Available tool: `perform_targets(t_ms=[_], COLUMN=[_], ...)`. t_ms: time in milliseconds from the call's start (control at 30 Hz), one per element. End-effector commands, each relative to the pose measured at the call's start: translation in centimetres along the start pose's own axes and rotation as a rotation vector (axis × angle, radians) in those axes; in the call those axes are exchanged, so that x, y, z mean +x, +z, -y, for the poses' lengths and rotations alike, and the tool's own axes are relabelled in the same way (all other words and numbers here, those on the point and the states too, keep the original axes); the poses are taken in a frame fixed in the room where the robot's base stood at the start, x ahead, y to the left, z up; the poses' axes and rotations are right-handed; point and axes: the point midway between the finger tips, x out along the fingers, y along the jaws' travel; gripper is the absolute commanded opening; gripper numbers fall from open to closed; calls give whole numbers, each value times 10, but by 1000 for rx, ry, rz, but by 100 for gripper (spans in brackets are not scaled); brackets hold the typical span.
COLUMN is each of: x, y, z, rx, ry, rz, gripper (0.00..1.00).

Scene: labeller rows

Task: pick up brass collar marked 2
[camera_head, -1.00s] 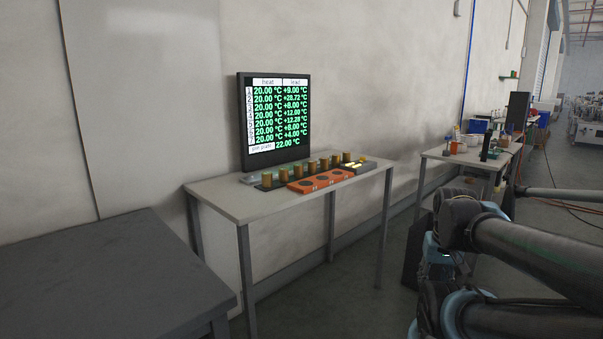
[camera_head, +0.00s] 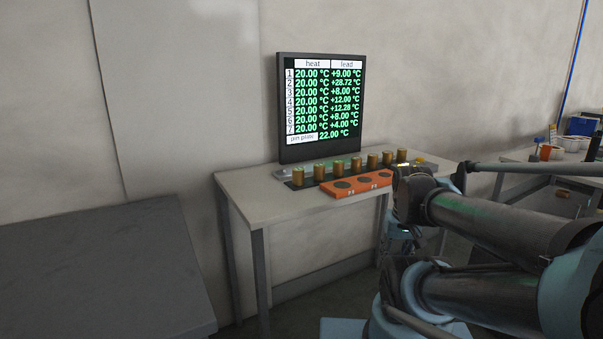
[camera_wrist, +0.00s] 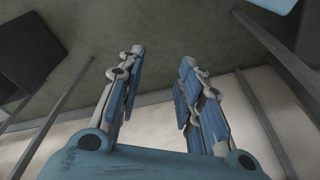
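Several brass collars stand upright in a row on a dark strip (camera_head: 308,183) on the light table (camera_head: 252,206). The second collar from the left (camera_head: 319,172) is among them; I cannot read any mark on the collars, so I cannot tell which is 2. My gripper (camera_wrist: 161,56) shows in the wrist view with its two blue-padded fingers apart and nothing between them. In the head view my arm is at the right, in front of the table's right end, and the gripper is not clear there. No collar shows in the wrist view.
An orange block with dark round spots (camera_head: 358,185) lies in front of the collars. A screen (camera_head: 321,106) listing heat and lead for rows 1 to 7 stands behind them. A dark table (camera_head: 95,270) is at the left; another table (camera_head: 535,157) is at the right.

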Motion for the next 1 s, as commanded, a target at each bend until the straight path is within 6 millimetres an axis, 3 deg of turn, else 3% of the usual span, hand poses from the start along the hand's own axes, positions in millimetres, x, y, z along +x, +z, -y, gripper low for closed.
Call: perform_targets(t_ms=[333, 433, 533, 667, 1000], x=[0, -7, -17, -45, -135], y=[0, 5, -2, -30, -134], z=[0, 0, 2, 12, 46], rx=[0, -5, -36, -131, -497], ry=[0, 0, -2, -9, -36], rz=[0, -9, -7, 6, 54], gripper=[33, 56, 59, 59, 59])
